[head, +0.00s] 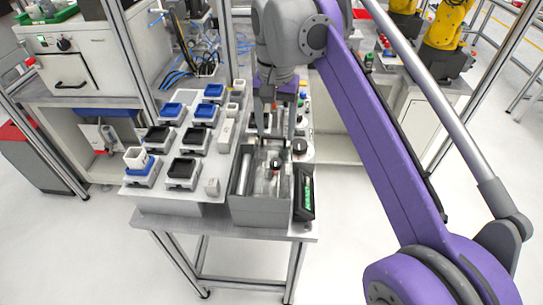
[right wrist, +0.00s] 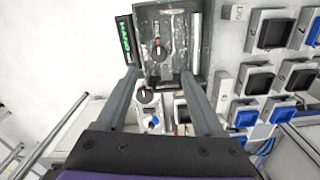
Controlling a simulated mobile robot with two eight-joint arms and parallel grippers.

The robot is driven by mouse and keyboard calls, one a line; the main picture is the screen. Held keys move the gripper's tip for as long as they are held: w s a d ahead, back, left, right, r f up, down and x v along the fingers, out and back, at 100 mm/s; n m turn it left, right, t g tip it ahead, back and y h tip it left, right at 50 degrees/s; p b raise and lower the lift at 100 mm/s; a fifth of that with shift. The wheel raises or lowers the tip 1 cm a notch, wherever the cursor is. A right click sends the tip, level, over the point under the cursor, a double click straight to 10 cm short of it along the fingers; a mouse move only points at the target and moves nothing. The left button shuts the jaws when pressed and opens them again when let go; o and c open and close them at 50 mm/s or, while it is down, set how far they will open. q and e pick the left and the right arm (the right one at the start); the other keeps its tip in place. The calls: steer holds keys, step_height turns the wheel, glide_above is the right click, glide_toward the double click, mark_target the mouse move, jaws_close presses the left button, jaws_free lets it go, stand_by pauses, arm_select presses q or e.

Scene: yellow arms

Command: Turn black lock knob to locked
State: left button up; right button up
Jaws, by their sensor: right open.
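Two black knobs show, and I cannot tell for certain which is the lock knob. My right gripper (head: 275,134) is open and empty, pointing down over the box's far end. Its fingers spread wide in the right wrist view (right wrist: 160,74). My left gripper is out of view.
A dark device with a green display (head: 304,192) leans at the box's right side. Left of the box, a light board (head: 207,187) carries several black and blue square holders. A white machine (head: 70,60) stands at the left back. Floor right of the table is clear.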

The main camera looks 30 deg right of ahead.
mark_target(276, 162)
step_height(276, 162, down, 10)
steer(key=shift+s+r+b, duration=0.1)
steer(key=shift+b, duration=0.5)
jaws_close()
